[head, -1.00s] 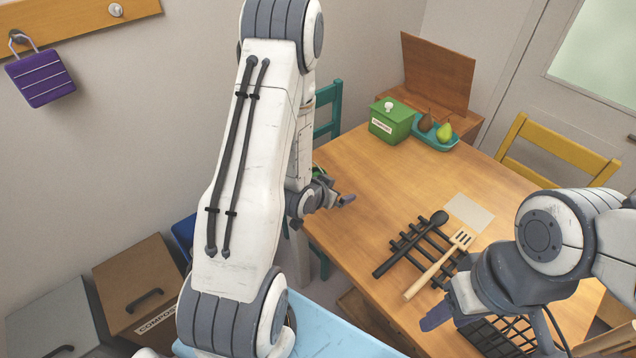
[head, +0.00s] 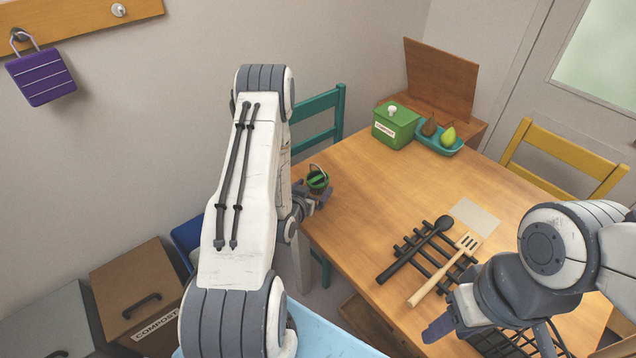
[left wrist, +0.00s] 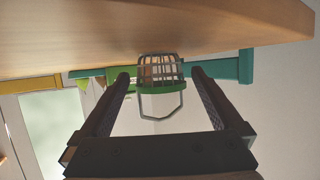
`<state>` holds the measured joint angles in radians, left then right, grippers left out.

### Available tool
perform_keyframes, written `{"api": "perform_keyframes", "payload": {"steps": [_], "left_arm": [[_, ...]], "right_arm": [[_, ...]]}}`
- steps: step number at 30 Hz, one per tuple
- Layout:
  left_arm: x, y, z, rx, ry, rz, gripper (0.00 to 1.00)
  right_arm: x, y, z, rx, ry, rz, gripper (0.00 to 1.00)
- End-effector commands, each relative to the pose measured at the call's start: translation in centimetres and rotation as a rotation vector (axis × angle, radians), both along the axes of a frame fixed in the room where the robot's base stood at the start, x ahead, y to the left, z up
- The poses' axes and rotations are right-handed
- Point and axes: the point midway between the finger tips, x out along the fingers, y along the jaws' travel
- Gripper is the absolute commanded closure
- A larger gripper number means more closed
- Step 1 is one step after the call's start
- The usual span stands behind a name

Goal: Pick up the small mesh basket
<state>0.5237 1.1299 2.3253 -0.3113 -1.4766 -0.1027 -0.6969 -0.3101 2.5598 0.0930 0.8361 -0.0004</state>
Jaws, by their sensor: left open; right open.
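The small mesh basket (head: 318,181) is dark with a green rim and a raised handle, standing near the table's left edge. In the left wrist view the basket (left wrist: 160,70) appears inverted, between and just beyond the fingertips. My left gripper (head: 312,194) is open beside the basket, on its near side; the wrist view shows the open fingers (left wrist: 160,78) spread to either side of it, with no clear contact. My right gripper (head: 442,326) is open over the table's near right part, its jaws partly hidden.
A black rack (head: 432,258) carries a black spoon (head: 420,247) and a slotted turner (head: 445,268). A black wire grid (head: 492,344) lies below my right gripper. A green compost box (head: 396,126) and a teal tray (head: 440,143) with pears stand at the back.

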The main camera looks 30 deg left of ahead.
Motion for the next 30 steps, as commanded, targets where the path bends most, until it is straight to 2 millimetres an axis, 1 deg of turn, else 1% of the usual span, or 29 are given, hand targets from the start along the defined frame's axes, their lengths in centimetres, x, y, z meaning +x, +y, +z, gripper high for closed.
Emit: {"api": "perform_keyframes", "payload": {"steps": [1, 3, 6, 9, 14, 15, 17, 18, 20, 30], "left_arm": [[0.7, 0.0, -0.3, 0.000, 0.000, -0.002, 0.00], [1.6, 0.2, -0.8, 0.000, -0.001, 0.000, 0.00], [2.5, 0.4, -1.2, 0.000, 0.000, -0.001, 0.00], [2.8, 0.5, -1.4, 0.000, 0.000, 0.000, 0.00], [2.8, 0.5, -1.4, -0.001, 0.001, 0.001, 0.00], [2.8, 0.5, -1.4, 0.000, 0.001, 0.001, 0.08], [2.8, 0.5, -1.4, 0.000, 0.001, 0.001, 0.31], [2.8, 0.5, -1.4, 0.000, 0.001, 0.001, 0.46], [2.8, 0.5, -1.4, 0.000, 0.001, 0.001, 0.69], [2.8, 0.5, -1.0, 0.000, 0.000, 0.001, 0.69]], "right_arm": [[0.0, 0.0, 0.4, 0.000, 0.000, 0.000, 0.50], [0.0, 0.0, 0.5, 0.000, 0.000, 0.000, 0.50], [0.0, 0.0, 0.6, 0.000, 0.000, 0.000, 0.50], [0.0, 0.0, 0.6, 0.000, 0.000, 0.000, 0.50], [0.0, 0.0, 0.5, 0.000, 0.000, 0.000, 0.50], [0.0, 0.0, 0.5, 0.000, 0.000, 0.000, 0.50], [0.0, 0.0, 0.5, 0.000, 0.000, 0.000, 0.50], [0.0, 0.0, 0.5, 0.000, 0.000, 0.000, 0.50], [0.0, 0.0, 0.5, 0.000, 0.000, 0.000, 0.50], [0.0, 0.0, 0.5, 0.000, 0.000, 0.000, 0.50]]}}
